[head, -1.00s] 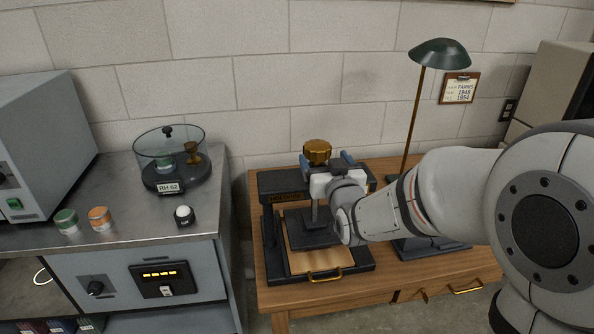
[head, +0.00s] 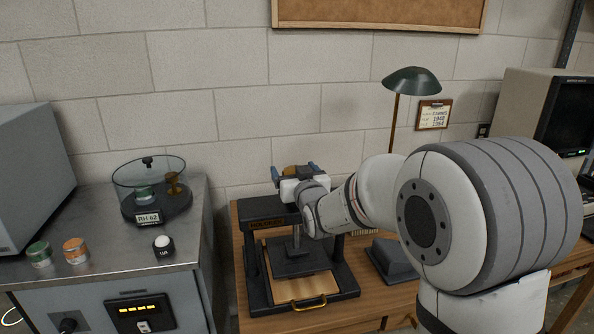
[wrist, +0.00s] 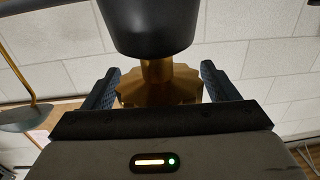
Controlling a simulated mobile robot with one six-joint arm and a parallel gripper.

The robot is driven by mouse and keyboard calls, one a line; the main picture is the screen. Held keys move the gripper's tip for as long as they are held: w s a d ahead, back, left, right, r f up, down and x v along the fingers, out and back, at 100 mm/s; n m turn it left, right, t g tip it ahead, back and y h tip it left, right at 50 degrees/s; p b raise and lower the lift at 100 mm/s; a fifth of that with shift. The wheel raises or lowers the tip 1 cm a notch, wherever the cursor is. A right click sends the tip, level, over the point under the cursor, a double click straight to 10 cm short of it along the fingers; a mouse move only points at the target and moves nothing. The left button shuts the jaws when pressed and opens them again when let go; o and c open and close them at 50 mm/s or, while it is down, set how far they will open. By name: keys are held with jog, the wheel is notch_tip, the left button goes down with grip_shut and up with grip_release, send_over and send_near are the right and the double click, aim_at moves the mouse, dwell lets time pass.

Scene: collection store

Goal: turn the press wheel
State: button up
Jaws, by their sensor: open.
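The press (head: 262,226) is a black frame on the wooden table, with a dark plate under its beam. Its brass wheel (head: 291,170) sits on top and is partly hidden by my gripper (head: 295,172). In the wrist view the scalloped brass wheel (wrist: 160,86) lies between the two blue fingers of my open gripper (wrist: 160,78), with a visible space at each side. The wheel's short brass neck meets a dark, rounded part of the press (wrist: 150,28). I cannot tell whether either finger touches the wheel.
A green desk lamp (head: 411,82) stands right of the press, beyond my arm. A board with a brass handle (head: 309,302) lies in the press. At left, a metal bench (head: 185,262) holds a glass-covered dish (head: 150,188) and small jars (head: 76,250).

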jog(key=c, duration=1)
jog(key=shift+o, duration=0.2)
jog(key=h+b, duration=0.1)
jog(key=b, duration=0.1)
jog(key=shift+f+m+b, duration=0.2)
jog(key=shift+m+b, duration=0.1)
jog(key=shift+m, duration=0.1)
jog(key=shift+d+r+m+t+h+b, duration=0.1)
jog(key=shift+r+m+t+h+b, duration=0.15)
jog(key=shift+h, duration=0.25)
jog(key=shift+m+t+h+b, duration=0.15)
jog(key=shift+m+h+b, duration=0.15)
jog(key=shift+h, duration=0.2)
